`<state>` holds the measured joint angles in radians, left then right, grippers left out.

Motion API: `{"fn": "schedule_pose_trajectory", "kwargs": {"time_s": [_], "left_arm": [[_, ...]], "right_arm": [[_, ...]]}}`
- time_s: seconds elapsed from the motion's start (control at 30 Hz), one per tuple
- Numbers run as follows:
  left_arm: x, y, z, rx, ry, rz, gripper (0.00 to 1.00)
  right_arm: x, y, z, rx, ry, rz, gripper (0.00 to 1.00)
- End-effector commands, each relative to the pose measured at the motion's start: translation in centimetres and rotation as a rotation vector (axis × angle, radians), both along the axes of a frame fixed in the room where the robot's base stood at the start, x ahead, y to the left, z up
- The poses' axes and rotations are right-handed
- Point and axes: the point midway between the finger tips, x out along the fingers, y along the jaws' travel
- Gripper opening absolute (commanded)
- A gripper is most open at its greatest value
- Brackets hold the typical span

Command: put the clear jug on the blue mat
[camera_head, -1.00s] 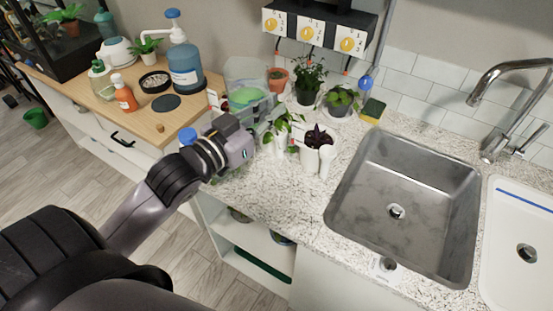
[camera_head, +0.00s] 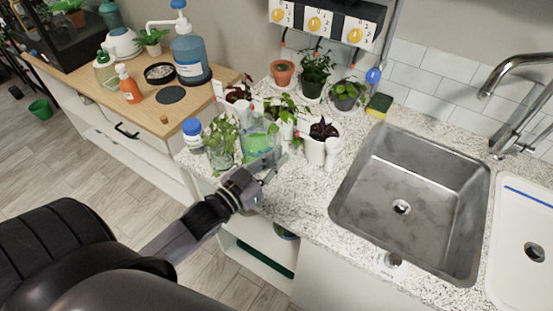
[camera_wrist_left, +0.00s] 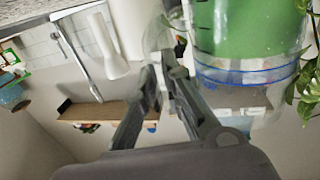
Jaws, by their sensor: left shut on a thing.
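The clear jug (camera_head: 258,148) holds green liquid and is among the potted plants on the speckled counter. I cannot tell whether its base touches the counter. My left gripper (camera_head: 268,176) is at its near right side, shut on it. In the left wrist view the jug (camera_wrist_left: 243,45) shows large at upper right, with a clear curved handle by the fingertips of my gripper (camera_wrist_left: 162,80). I cannot make out a blue mat for certain; a dark slate disc (camera_head: 171,95) lies on the wooden top. My right gripper is not in view.
A glass jar of leaves (camera_head: 221,155) and a blue-capped jar (camera_head: 192,130) stand left of the jug. A white pot with a purple plant (camera_head: 318,148) is close on its right. The steel sink (camera_head: 400,208) lies further right. A pump bottle (camera_head: 189,58) stands behind the disc.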

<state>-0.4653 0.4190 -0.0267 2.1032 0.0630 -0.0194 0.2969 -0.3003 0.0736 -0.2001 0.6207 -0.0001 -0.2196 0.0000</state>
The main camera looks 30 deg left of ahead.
Motion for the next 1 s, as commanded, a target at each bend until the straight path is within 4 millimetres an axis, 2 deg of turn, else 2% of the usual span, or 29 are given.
{"fn": "schedule_pose_trajectory", "kwargs": {"time_s": [0.37,0.4,0.7,1.0], "left_arm": [[0.05,-0.02,-0.23,0.002,-0.007,-0.001,0.0],[0.01,0.0,-0.48,0.0,-0.001,0.0,0.09],[0.01,-0.01,-0.4,0.001,-0.001,0.0,0.29],[0.01,-0.01,-0.21,0.001,-0.002,-0.001,0.29]], "right_arm": [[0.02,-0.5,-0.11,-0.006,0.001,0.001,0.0],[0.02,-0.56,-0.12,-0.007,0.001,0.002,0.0],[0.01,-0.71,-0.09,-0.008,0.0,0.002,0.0],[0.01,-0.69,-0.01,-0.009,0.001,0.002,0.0]]}}
